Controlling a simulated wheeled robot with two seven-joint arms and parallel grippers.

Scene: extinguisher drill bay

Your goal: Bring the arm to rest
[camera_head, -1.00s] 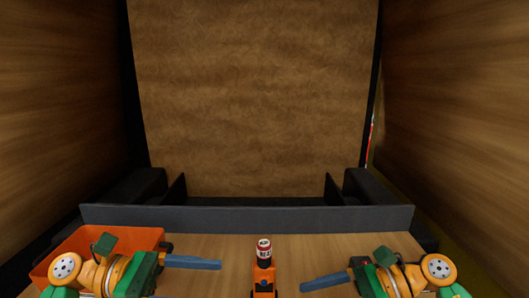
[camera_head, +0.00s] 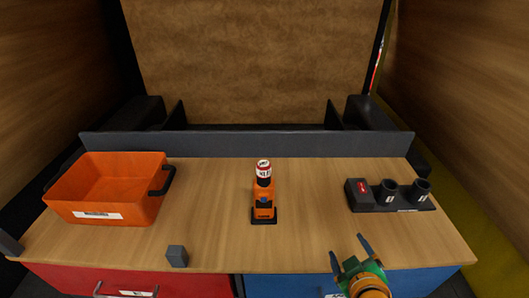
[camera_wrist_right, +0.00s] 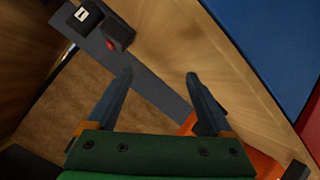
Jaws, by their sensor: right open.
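My right gripper (camera_head: 348,247) is low at the right of the head view, over the front edge of the workbench (camera_head: 310,235). Its two blue-grey fingers are apart with nothing between them, as the right wrist view (camera_wrist_right: 157,76) also shows. My left gripper cannot be made out in either view.
An orange bin (camera_head: 155,207) stands on the left of the bench. A small grey cube (camera_head: 177,256) lies near the front edge. A black holder with cups (camera_head: 407,207) is at the right. A dark low ledge (camera_head: 240,145) runs along the back.

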